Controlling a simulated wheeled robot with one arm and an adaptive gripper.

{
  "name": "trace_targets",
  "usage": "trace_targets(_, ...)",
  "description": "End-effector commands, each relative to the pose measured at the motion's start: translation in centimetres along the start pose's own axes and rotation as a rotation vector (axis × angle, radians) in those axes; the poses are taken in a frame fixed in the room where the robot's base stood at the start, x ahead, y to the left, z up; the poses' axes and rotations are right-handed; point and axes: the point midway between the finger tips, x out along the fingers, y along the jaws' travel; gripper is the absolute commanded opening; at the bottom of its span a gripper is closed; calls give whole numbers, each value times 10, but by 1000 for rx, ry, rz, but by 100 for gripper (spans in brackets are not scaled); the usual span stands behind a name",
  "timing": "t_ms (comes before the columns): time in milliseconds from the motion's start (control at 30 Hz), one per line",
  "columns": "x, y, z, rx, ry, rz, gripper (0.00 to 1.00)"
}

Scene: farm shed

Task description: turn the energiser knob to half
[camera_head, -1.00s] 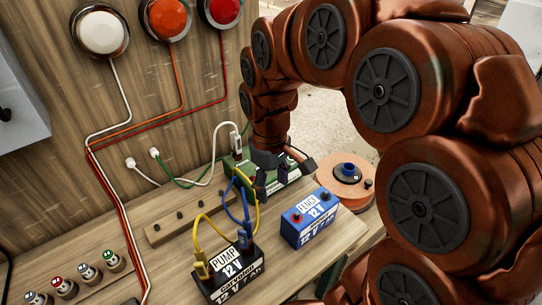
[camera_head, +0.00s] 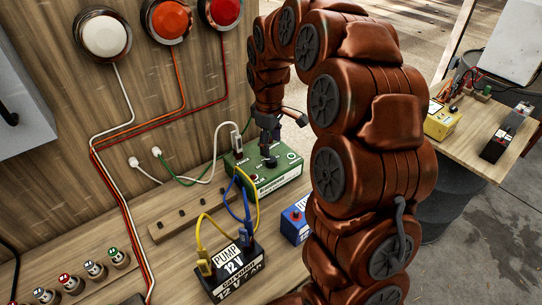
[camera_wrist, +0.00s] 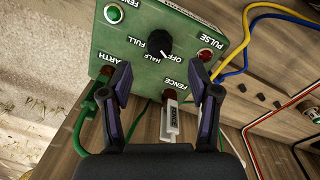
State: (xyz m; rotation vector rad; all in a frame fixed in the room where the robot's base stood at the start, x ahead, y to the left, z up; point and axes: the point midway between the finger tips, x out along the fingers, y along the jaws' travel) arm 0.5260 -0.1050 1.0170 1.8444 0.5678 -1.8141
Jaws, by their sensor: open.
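The green energiser box (camera_head: 268,183) stands on the wooden bench below the lamps. In the wrist view its green face (camera_wrist: 125,52) carries a black knob (camera_wrist: 160,43), with the words FULL, HALF and OFF printed beside it. A small pale mark shows on the knob's lower edge; I cannot tell for sure which word it points at. In the head view my gripper (camera_head: 267,142) is above the box, and touching cannot be judged.
A white plug (camera_wrist: 172,122) and a green lead (camera_wrist: 100,105) sit at the box's edge. A black PUMP battery (camera_head: 232,270) with yellow and blue leads stands in front. A blue battery (camera_head: 293,222) is partly hidden behind my arm. Another table (camera_head: 478,140) stands at right.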

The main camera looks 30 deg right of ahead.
Motion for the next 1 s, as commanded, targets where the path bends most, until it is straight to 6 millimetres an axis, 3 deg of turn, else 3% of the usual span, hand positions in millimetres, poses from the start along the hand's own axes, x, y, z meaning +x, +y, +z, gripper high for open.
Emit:
trace_targets(300,42,-1,1,1,-3,-4,61)
trace_targets(500,60,0,0,2,1,1,61)
trace_targets(867,64,0,0,2,1,1,60)
trace_targets(1000,64,0,0,1,1,1,46)
